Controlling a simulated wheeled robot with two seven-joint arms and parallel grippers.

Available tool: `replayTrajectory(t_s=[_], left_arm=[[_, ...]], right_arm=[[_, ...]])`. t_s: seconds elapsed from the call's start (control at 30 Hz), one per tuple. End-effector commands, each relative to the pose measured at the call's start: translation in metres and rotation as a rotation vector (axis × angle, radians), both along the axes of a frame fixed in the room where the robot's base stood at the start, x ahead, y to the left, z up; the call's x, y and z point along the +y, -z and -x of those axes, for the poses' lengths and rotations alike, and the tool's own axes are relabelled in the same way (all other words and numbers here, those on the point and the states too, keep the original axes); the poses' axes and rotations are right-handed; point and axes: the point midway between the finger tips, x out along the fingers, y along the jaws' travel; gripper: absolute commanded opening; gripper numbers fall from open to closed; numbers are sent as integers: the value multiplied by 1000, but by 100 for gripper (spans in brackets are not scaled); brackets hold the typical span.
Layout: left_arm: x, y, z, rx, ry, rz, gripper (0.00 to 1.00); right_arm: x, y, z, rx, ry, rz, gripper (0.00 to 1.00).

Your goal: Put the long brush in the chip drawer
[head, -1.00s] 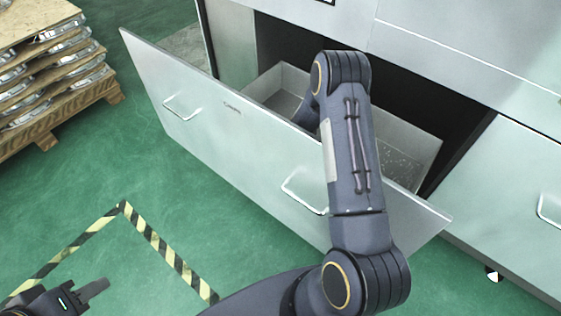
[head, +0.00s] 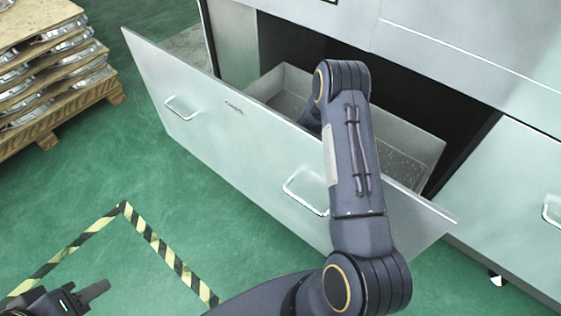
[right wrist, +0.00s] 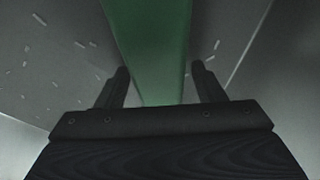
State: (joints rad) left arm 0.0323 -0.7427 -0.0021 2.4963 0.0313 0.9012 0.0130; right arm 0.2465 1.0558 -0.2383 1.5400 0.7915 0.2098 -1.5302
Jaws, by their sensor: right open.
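The chip drawer (head: 225,125) stands pulled out of the grey cabinet, with a grey tray (head: 283,84) visible inside it. My right arm reaches over the drawer front and bends down inside; its gripper is hidden in the head view. In the right wrist view my right gripper (right wrist: 160,70) is open, its two fingers apart with nothing clearly held. Grey surfaces with scattered bright chips lie on both sides of it. I cannot make out the long brush in either view. My left gripper (head: 94,291) is low at the left; its opening cannot be judged.
A green strip (right wrist: 155,40) runs between the right fingers; I cannot tell what it is. A wooden pallet stack (head: 55,75) with castings stands at the upper left. Yellow-black tape (head: 160,245) marks the green floor. Another closed panel with a handle (head: 551,212) is at right.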

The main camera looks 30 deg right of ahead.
Motion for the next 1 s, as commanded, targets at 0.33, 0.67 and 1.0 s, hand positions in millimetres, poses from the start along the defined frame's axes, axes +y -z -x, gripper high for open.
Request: replayTrajectory(t_s=[0.33,0.67,1.0], left_arm=[[0,-16,0,0,0,0,36],[0,-30,0,0,0,0,36],[0,-32,0,0,0,0,36]], right_arm=[[-7,-46,15,-2,2,1,62],[-16,-102,37,-1,-1,1,62],[-18,-113,43,0,0,0,62]])
